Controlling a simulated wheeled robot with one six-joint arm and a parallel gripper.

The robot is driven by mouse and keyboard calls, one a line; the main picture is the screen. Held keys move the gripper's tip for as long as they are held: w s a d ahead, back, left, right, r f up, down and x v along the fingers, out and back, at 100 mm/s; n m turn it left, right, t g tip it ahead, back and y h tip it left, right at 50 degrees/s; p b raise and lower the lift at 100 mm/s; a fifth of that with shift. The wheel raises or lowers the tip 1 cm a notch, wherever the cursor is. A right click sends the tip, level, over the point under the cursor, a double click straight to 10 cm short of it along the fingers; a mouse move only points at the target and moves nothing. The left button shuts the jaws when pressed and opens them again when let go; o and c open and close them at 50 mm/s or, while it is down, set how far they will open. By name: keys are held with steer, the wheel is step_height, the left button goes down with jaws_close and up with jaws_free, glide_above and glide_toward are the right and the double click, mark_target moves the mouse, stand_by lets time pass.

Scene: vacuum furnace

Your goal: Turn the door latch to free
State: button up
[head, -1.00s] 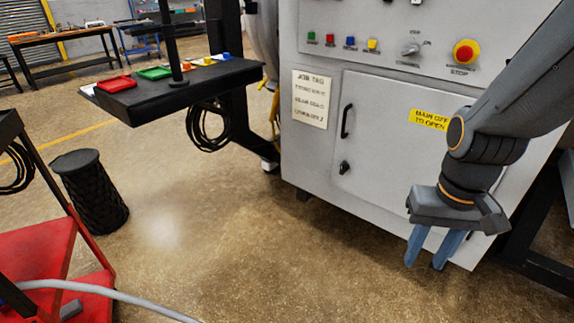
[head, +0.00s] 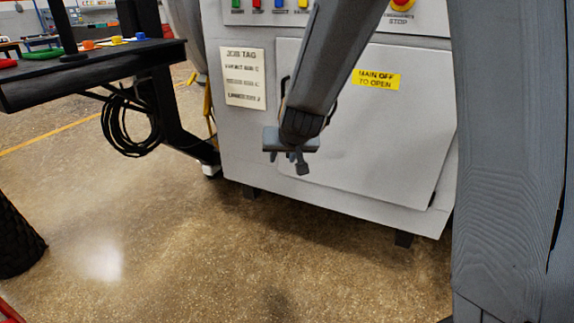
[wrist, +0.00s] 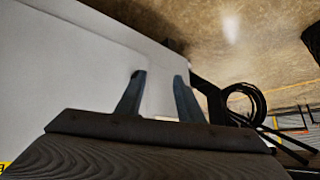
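The door (head: 385,130) is a pale grey panel low on the furnace cabinet, and it looks closed. A black handle (head: 284,87) shows at its left edge, partly covered by my arm. The latch is not clearly visible in the head view; my gripper and wrist cover the area below the handle. My gripper (head: 288,161) is in front of the door's lower left. In the wrist view my gripper (wrist: 160,76) has its two fingers apart, with nothing seen held between them. I cannot tell whether it touches the door.
A yellow "main off to open" label (head: 376,79) is on the door. A job tag sheet (head: 245,78) is left of it. Coloured buttons and a red emergency stop (head: 405,4) are above. A black table (head: 90,72) with hanging cable (head: 130,128) stands left. Floor in front is clear.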

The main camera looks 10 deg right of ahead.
steer(key=w+d+f+m+t+h+b, duration=0.1)
steer(key=w+f+m+t+h+b, duration=0.2)
steer(key=w+f+h+b, duration=0.65)
steer(key=w+d+f+m+t+h+b, duration=0.25)
steer(key=w+f+b, duration=0.35)
steer(key=w+b, duration=0.85)
steer(key=shift+m+t+y, duration=0.25)
steer(key=shift+t+y, duration=0.1)
steer(key=shift+y, duration=0.15)
steer(key=shift+b+x, duration=1.75)
steer(key=shift+x, duration=1.25)
jaws_close()
